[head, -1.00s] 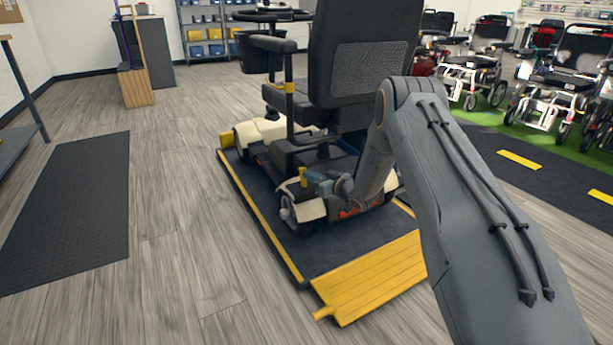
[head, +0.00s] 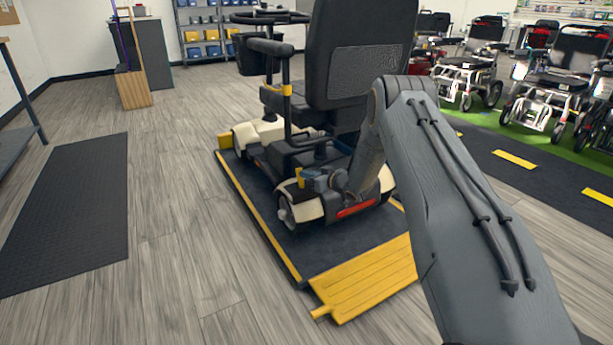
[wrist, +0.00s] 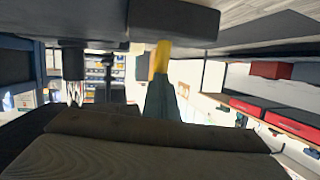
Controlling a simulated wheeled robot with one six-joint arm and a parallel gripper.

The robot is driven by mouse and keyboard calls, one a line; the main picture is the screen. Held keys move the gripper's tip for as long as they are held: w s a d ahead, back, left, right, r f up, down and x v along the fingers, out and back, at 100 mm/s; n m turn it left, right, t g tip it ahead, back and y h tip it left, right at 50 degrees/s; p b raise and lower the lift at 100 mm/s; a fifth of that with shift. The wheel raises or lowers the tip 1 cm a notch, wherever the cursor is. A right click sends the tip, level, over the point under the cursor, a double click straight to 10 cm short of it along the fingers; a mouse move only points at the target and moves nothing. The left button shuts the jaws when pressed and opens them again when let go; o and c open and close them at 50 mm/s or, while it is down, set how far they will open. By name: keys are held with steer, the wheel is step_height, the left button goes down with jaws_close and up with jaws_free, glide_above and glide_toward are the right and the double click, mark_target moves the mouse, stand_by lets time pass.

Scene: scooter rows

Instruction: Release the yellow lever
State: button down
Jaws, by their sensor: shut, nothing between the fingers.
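The yellow lever (head: 300,178) stands at the low rear of the mobility scooter (head: 310,155), above the near rear wheel. In the wrist view the yellow lever (wrist: 160,60) shows as a short yellow bar below a dark block. My gripper (head: 314,180) is just right of the lever in the head view, at the end of my arm. In the wrist view its shut, bluish-grey fingers (wrist: 162,84) point at the lever and overlap its end. I cannot tell whether they touch. Nothing is held.
The scooter stands on a dark platform (head: 245,215) with yellow edges and a yellow ramp (head: 365,280). Its seat rises above my gripper. Wheelchairs (head: 545,90) stand in a row at the right.

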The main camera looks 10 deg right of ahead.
steer(key=shift+w+r, duration=0.1)
steer(key=shift+r, duration=0.2)
steer(key=shift+s+d+r+p, duration=0.1)
steer(key=shift+s+d+p, duration=0.1)
steer(key=shift+p, duration=0.1)
steer(key=p+v, duration=0.5)
steer(key=v, duration=0.8)
steer(key=shift+s+r, duration=0.25)
steer(key=shift+a, duration=0.15)
